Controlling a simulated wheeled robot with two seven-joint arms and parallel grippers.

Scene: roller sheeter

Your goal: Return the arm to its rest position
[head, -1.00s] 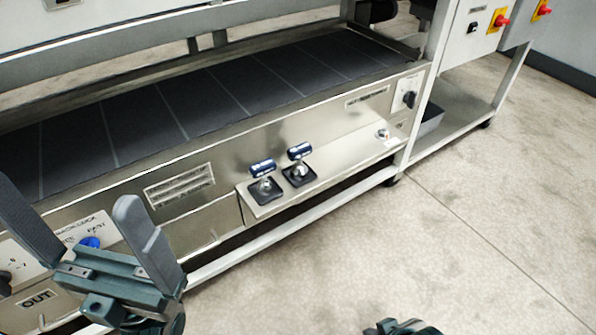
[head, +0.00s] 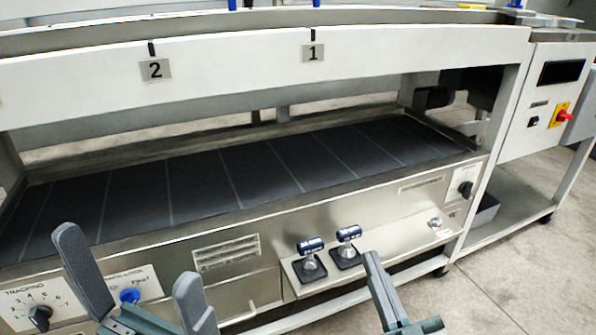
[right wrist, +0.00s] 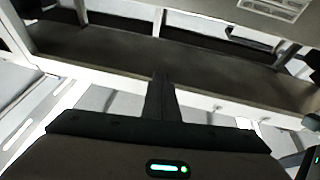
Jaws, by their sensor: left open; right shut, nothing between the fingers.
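My left gripper (head: 135,285) is at the lower left of the head view, in front of the machine's front panel. Its two grey fingers stand wide apart with nothing between them. My right gripper (head: 376,268) is at the lower middle of the head view, right of and below the two joysticks. Its fingers are together and hold nothing. In the right wrist view its closed fingers (right wrist: 160,97) point up toward a brown-grey panel of the machine. I cannot tell whether they touch anything.
The roller sheeter's dark belt (head: 200,185) runs across the view. Two blue-topped joysticks (head: 311,246) stand on a small metal shelf (head: 292,276). A tracking knob (head: 40,316) and a blue knob (head: 129,296) are at lower left. A red switch (head: 566,116) is at right. Clear floor (head: 530,265) lies at lower right.

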